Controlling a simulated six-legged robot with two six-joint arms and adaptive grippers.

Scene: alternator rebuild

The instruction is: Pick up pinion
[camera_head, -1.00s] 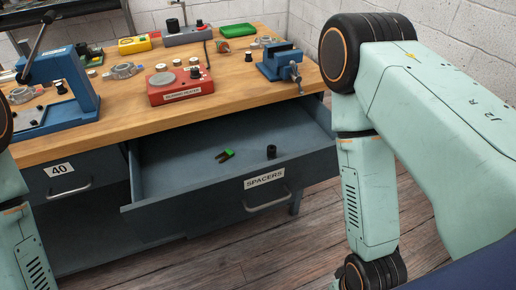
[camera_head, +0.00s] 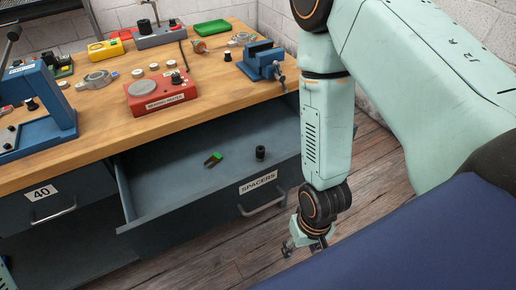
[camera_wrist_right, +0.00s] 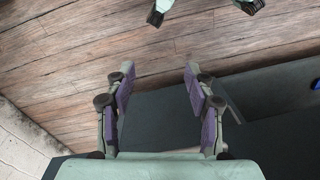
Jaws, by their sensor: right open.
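A small black cylindrical part (camera_head: 260,152) stands in the open drawer (camera_head: 190,195) labelled SPACERS. It may be the pinion, but I cannot tell for sure. My right gripper (camera_head: 304,247) hangs outside the drawer, to the right of its front and low over the wood floor. In the right wrist view my right gripper (camera_wrist_right: 159,78) is open, with purple finger pads and nothing between them. My left gripper is out of view.
A green-and-dark tool (camera_head: 213,158) lies in the drawer left of the black part. On the bench (camera_head: 120,135) are a blue vise (camera_head: 258,62), a red box (camera_head: 160,93) and a blue press (camera_head: 35,110). A shut drawer 40 (camera_head: 55,200) is at left.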

